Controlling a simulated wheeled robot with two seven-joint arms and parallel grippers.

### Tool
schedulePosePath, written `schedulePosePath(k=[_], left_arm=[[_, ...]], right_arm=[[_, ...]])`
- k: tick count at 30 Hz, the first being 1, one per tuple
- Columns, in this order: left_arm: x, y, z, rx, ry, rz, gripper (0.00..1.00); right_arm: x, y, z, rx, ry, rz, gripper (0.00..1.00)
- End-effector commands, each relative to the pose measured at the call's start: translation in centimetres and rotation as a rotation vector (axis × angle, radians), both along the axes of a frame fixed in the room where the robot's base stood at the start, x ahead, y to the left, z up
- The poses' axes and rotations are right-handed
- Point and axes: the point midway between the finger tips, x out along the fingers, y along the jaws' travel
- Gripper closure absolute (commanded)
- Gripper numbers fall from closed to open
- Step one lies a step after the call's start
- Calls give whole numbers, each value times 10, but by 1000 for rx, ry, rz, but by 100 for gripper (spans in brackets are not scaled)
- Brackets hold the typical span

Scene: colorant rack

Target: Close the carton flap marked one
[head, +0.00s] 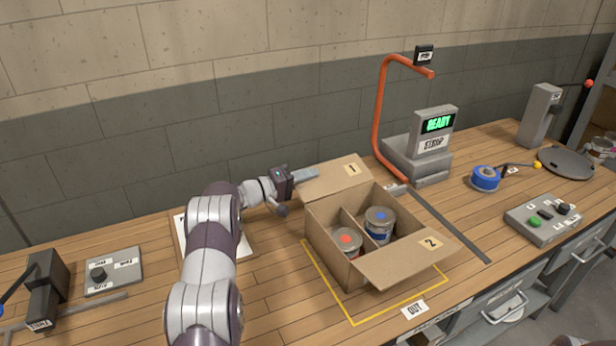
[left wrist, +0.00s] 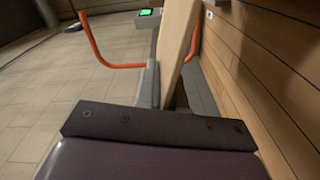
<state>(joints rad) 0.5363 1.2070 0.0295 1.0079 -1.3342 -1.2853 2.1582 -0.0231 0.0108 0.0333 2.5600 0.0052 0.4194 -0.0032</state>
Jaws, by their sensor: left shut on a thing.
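The open cardboard carton (head: 322,238) stands on the bench with its divider showing. It holds a can with a red dot (head: 346,241) and a can with a blue dot (head: 379,224). The flap marked one (head: 338,178) is open, slanting up and outward at the carton's back edge. My left gripper (head: 306,174) is shut on the left edge of this flap. In the left wrist view the flap (left wrist: 177,45) rises beside the grey finger (left wrist: 150,85). The flap marked two (head: 405,262) is open outward at the front. My right gripper is out of view.
Behind the carton stand an orange curved arm (head: 377,110) and a grey strap machine (head: 420,158) reading READY. A blue spool (head: 485,179) and a button box (head: 543,220) are to the right. A knob box (head: 113,271) is left.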

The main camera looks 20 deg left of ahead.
Motion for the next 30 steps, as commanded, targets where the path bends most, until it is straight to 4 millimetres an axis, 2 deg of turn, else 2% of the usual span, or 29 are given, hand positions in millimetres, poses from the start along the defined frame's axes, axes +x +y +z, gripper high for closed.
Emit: schedulePosePath(k=[19, 30], left_arm=[[0, 0, 1, 15, -12, 0, 100], [-4, -6, 17, 183, -142, -1, 100]], right_arm=[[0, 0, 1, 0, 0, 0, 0], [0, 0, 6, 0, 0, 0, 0]])
